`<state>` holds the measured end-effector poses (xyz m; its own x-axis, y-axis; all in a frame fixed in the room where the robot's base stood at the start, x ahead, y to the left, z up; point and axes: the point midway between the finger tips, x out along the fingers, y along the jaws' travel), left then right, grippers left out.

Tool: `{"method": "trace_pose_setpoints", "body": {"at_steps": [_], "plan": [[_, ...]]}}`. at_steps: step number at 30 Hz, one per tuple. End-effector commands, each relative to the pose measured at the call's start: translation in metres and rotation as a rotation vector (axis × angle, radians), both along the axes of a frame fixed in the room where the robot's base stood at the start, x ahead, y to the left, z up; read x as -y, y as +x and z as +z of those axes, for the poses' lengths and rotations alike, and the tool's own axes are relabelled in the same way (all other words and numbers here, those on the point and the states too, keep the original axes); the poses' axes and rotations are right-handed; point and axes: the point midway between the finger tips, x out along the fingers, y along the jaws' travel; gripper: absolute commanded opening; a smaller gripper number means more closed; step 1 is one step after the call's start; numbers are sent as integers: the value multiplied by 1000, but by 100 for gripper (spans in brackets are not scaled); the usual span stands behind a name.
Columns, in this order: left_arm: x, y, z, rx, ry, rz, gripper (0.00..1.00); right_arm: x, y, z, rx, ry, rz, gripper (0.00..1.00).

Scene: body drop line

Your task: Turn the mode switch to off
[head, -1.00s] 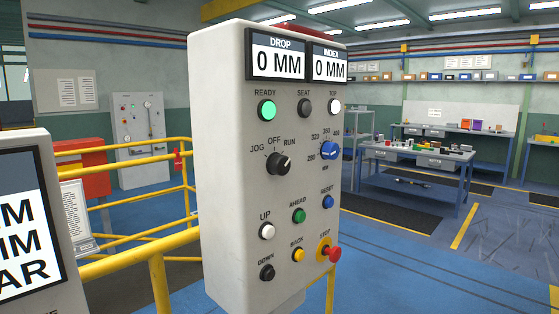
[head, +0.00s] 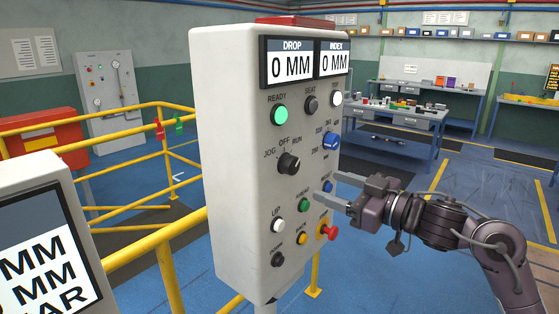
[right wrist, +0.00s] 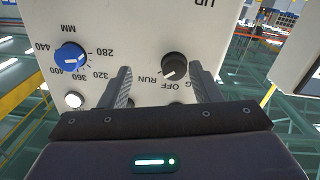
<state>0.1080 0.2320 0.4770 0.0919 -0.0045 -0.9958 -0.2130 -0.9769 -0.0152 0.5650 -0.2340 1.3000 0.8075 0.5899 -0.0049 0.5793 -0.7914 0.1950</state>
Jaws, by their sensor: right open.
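The mode switch (head: 289,163) is a black round knob on the pale control box (head: 228,150), under the labels JOG, OFF and RUN. It also shows upside down in the right wrist view (right wrist: 175,65), where its white mark points towards RUN. My right gripper (head: 327,187) is open and empty in front of the box's lower right part, to the right of and below the switch in the head view. In the right wrist view its two fingers (right wrist: 159,75) point at the panel, with the knob ahead, nearer one finger. My left gripper is not in view.
A blue selector knob (head: 331,141), a green lit READY lamp (head: 280,115) and a red stop button (head: 329,233) are close by on the panel. Yellow railings (head: 140,250) stand left of the box. A second sign box (head: 40,190) is at lower left.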

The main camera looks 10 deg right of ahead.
Motion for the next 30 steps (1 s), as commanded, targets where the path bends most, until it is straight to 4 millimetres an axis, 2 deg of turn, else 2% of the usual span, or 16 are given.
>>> {"method": "trace_pose_setpoints", "body": {"at_steps": [1, 5, 18, 23, 30], "plan": [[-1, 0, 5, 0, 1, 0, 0, -6, -10, 17, 20, -24, 15, 57], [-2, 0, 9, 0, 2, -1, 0, -15, -17, 30, 36, -43, 33, 57], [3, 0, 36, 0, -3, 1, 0, -54, 33, 31, 35, -38, 33, 57], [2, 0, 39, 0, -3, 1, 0, -60, 41, 29, 37, -40, 32, 57], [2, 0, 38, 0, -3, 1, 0, -61, 42, 28, 36, -41, 32, 57]]}}
